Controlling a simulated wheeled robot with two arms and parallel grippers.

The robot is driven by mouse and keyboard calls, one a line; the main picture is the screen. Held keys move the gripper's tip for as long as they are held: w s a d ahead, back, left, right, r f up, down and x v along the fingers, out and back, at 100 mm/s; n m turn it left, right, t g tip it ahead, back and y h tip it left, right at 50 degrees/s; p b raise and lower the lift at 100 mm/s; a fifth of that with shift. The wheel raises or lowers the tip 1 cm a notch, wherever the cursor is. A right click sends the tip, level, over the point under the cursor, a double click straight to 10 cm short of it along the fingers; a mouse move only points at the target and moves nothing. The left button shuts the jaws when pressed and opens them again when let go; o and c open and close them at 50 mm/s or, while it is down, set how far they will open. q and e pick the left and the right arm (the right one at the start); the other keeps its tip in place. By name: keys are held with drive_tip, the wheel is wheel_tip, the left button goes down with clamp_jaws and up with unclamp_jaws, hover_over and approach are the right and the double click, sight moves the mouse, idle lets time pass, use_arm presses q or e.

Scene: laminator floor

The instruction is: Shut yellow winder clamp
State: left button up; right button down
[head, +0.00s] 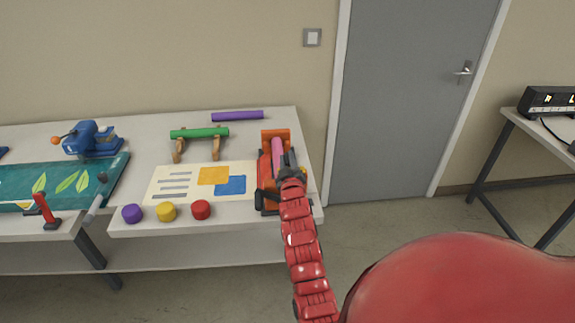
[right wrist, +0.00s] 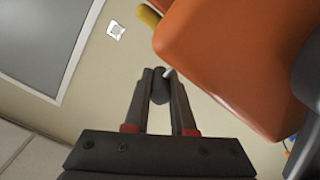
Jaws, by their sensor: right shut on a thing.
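An orange winder (head: 265,172) stands at the right end of the table, with a pink roll (head: 277,152) in it. My right gripper (head: 290,174) is at the winder's right side. In the right wrist view the gripper (right wrist: 159,78) is shut on a dark grey knob (right wrist: 159,88), beside the winder's orange body (right wrist: 225,60). A pale rod shows at the knob. A small yellow part (right wrist: 148,16) shows past the orange body; I cannot tell if it belongs to the clamp. The arm and gripper hide part of the winder. My left gripper is out of view.
The table (head: 140,228) holds a printed sheet (head: 180,196), purple, yellow and red knobs in front, a green roll (head: 200,133) on wooden stands and a purple roll (head: 237,116). A blue device (head: 92,140) stands left. A grey door (head: 405,100) is behind.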

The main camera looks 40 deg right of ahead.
drive_tip(key=shift+f, duration=0.1)
idle(0.5)
drive_tip(key=c, duration=0.8)
unclamp_jaws()
drive_tip(key=shift+o, duration=0.2)
drive_tip(key=b+v, duration=0.4)
drive_tip(key=v, duration=1.3)
drive_tip(key=shift+s+a, duration=0.15)
